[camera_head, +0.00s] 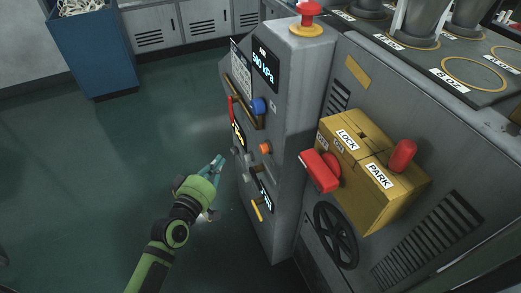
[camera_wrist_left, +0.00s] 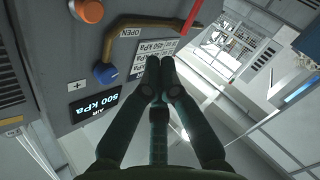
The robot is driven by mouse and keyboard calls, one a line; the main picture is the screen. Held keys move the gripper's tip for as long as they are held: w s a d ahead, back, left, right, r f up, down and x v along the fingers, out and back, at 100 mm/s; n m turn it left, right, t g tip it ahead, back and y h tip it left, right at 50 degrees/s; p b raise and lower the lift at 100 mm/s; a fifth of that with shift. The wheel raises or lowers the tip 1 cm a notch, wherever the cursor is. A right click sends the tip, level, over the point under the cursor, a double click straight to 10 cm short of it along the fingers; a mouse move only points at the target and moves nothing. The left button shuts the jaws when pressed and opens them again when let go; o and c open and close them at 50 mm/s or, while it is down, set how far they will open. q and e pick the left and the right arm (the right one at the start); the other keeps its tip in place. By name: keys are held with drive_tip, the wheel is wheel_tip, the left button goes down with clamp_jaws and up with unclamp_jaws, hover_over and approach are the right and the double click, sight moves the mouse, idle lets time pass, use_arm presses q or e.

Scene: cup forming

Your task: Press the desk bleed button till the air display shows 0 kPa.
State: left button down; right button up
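The grey control desk (camera_head: 301,85) stands in the middle of the head view. Its air display (camera_head: 264,66) reads 500 kPa; it also shows tilted in the left wrist view (camera_wrist_left: 94,108). A blue button (camera_head: 258,105) sits just below the display, and an orange button (camera_head: 265,148) sits lower; no readable label tells which is the bleed button. The blue one (camera_wrist_left: 106,73) and the orange one (camera_wrist_left: 88,10) show in the wrist view. My left gripper (camera_head: 217,162) is shut and empty, left of the desk face and apart from both buttons. My right gripper is out of view.
A red lever (camera_head: 231,109) and a brown pipe (camera_head: 243,101) are beside the blue button. A yellow box (camera_head: 365,160) with red handles and a black handwheel (camera_head: 335,236) are on the right. A red mushroom button (camera_head: 308,14) tops the desk. Open floor lies left.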

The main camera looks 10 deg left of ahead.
sight(264, 149)
use_arm(q)
drive_tip(key=w+d, duration=0.5)
drive_tip(key=d, duration=0.2)
drive_tip(key=shift+d, duration=0.2)
drive_tip(key=shift+s, duration=0.1)
idle(0.7)
idle(0.7)
drive_tip(key=shift+w+d+p, duration=0.3)
drive_tip(key=shift+d+p, duration=0.05)
drive_tip(key=shift+p, duration=0.05)
drive_tip(key=shift+w+d, duration=0.25)
drive_tip(key=shift+d, duration=0.2)
idle(0.8)
drive_tip(key=shift+s+a, duration=0.1)
drive_tip(key=shift+a, duration=0.05)
drive_tip(key=shift+s+a, duration=0.45)
drive_tip(key=shift+a, duration=0.2)
